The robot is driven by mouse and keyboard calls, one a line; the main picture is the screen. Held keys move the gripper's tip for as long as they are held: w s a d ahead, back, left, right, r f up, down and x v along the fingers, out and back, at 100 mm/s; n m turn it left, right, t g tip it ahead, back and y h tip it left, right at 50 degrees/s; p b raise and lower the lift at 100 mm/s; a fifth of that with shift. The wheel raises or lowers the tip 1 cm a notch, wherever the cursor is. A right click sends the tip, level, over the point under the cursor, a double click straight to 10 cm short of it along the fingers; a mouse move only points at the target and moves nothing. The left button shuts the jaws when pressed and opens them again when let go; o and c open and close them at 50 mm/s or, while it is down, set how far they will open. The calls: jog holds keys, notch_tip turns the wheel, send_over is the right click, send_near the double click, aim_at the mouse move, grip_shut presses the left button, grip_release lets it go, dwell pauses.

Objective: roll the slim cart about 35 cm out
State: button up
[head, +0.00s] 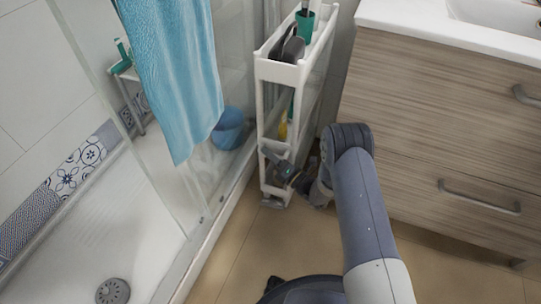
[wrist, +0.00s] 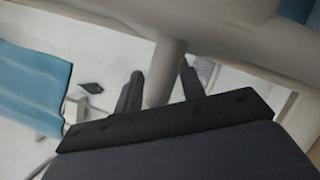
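The slim white cart (head: 283,72) stands upright in the gap between the glass shower wall and the wooden vanity. My gripper (head: 277,163) is low at the cart's near end, at about the height of its lower shelf. In the wrist view, my two dark fingers (wrist: 161,82) stand apart, one on each side of a pale upright post (wrist: 167,65) that looks like part of the cart's frame. A small gap shows beside the left finger, so I see no firm grip. The fingertips' contact in the head view is too small to tell.
The cart's top tray holds a dark item (head: 291,47) and a teal cup (head: 305,24). The vanity (head: 440,130) with handles is close on the right. The shower sill and a blue towel (head: 178,70) are on the left. The tan floor (head: 250,245) before the cart is bare.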

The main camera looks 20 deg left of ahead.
jog(key=shift+c, duration=0.4)
grip_shut()
